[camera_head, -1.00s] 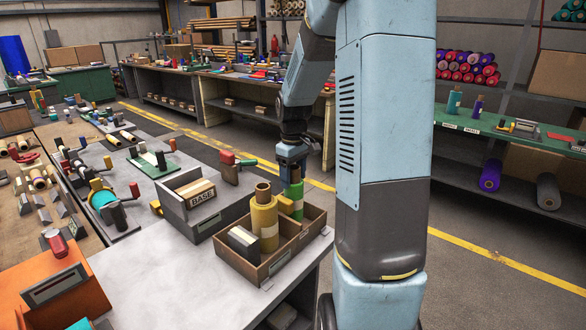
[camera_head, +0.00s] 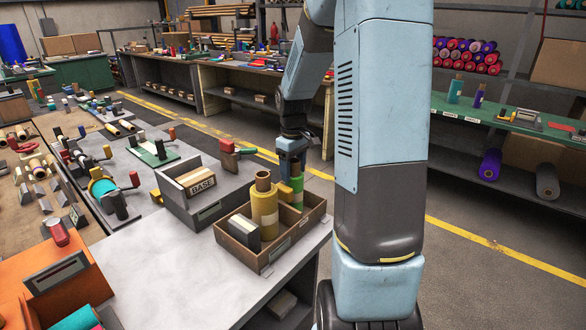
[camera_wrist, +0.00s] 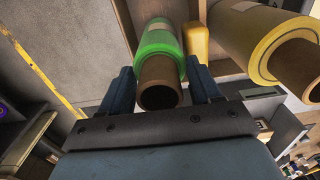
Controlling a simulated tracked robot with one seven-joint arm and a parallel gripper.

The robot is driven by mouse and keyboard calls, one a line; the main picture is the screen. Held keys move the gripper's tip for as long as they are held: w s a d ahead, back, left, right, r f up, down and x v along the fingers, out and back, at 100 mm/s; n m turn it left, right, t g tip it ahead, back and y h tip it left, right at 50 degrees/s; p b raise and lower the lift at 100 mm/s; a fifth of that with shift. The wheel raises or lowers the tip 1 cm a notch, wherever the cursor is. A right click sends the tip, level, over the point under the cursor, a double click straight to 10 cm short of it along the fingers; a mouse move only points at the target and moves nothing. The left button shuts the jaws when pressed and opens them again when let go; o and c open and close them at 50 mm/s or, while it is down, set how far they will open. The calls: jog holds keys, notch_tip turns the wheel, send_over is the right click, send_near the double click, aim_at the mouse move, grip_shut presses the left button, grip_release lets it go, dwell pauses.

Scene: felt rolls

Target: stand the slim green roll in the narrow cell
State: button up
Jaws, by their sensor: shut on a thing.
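The slim green roll (camera_head: 296,193) stands about upright at the right part of a divided wooden box (camera_head: 303,233). My gripper (camera_head: 291,162) comes down from above and is shut on the roll's brown core, between its fingers (camera_wrist: 160,78) in the wrist view. The green wrap (camera_wrist: 158,48) extends below the fingers. The roll's lower end is hidden by the box wall, so I cannot tell whether it touches the floor of a cell. A thicker yellow roll (camera_head: 264,208) stands beside it; it also shows in the wrist view (camera_wrist: 255,38).
A dark block (camera_head: 244,231) lies in the box's left part. A small yellow piece (camera_wrist: 197,41) is close beside the green roll. A grey bin marked BASE (camera_head: 200,186) stands just left of the box. The pale bench top (camera_head: 175,265) in front is clear.

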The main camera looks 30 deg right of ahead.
jog(key=shift+f, duration=0.25)
jog(key=o, duration=1.4)
jog(key=shift+c, duration=0.2)
notch_tip(320, 180, up, 14)
jog(key=shift+f, duration=0.2)
